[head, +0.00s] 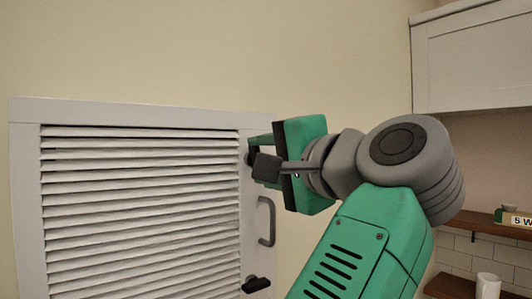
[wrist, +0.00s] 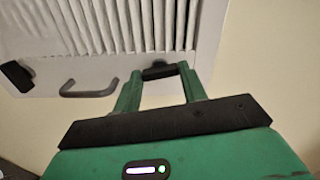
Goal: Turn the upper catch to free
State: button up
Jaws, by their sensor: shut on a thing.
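The upper catch (wrist: 159,71) is a small black piece at the edge of the white louvred door (head: 140,111). In the wrist view it sits between the two green fingers of my gripper (wrist: 160,74), which is shut on it. In the head view my gripper (head: 262,150) is at the door's upper right edge and hides most of this catch. How far the catch is turned is hard to read. The lower black catch (head: 256,284) lies across the door's right edge, and it also shows in the wrist view (wrist: 15,77).
A grey pull handle (head: 268,222) stands out from the door between the two catches. A white cupboard (head: 472,60) hangs at the upper right. Wooden shelves with a white mug (head: 488,286) are at the right. The wall above the door is bare.

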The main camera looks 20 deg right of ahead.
jog(key=shift+m+p, duration=0.35)
jog(key=shift+m, duration=0.75)
jog(key=o, duration=1)
jog(key=shift+s+d, duration=0.1)
jog(key=b+v, duration=0.2)
jog(key=v, duration=0.5)
jog(key=shift+s+b, duration=0.3)
jog(key=shift+s, duration=0.05)
jog(key=shift+f, duration=0.1)
